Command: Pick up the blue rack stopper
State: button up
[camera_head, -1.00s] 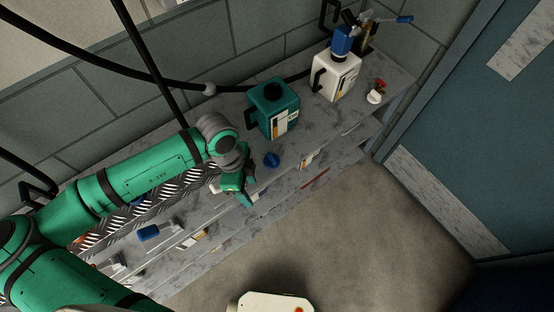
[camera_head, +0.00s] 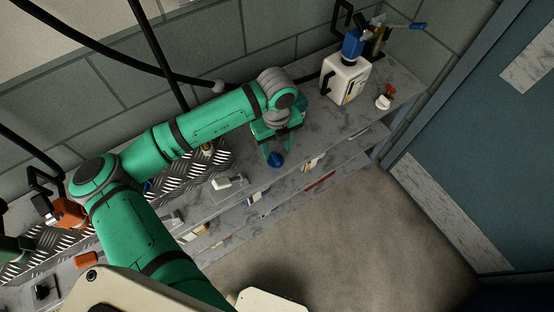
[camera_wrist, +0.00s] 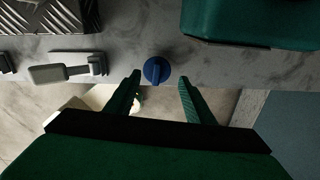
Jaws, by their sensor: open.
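The blue rack stopper (camera_head: 276,160) is a small round blue cap on the grey marbled shelf top, near its front edge. In the wrist view the stopper (camera_wrist: 157,70) lies ahead of the fingertips, between their lines and a little left of the middle. My gripper (camera_head: 273,153) is over the shelf right at the stopper in the head view. In the wrist view my gripper (camera_wrist: 160,77) has its two green fingers spread apart, with nothing held between them. Whether a finger touches the stopper cannot be told.
A teal canister (camera_wrist: 250,22) stands behind and right of the stopper. A white canister (camera_head: 345,78) with a blue top and a small red-handled valve (camera_head: 385,97) stand farther right. A grey-white handled piece (camera_wrist: 62,73) and tread plate (camera_wrist: 52,15) lie left.

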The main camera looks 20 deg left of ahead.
aim_at(275, 157)
jog(key=shift+s+a+f, duration=0.1)
jog(key=shift+s+f, duration=0.05)
jog(key=shift+f, duration=1.4)
jog(key=shift+s+f, duration=0.15)
jog(key=shift+f, duration=1.4)
jog(key=c, duration=0.7)
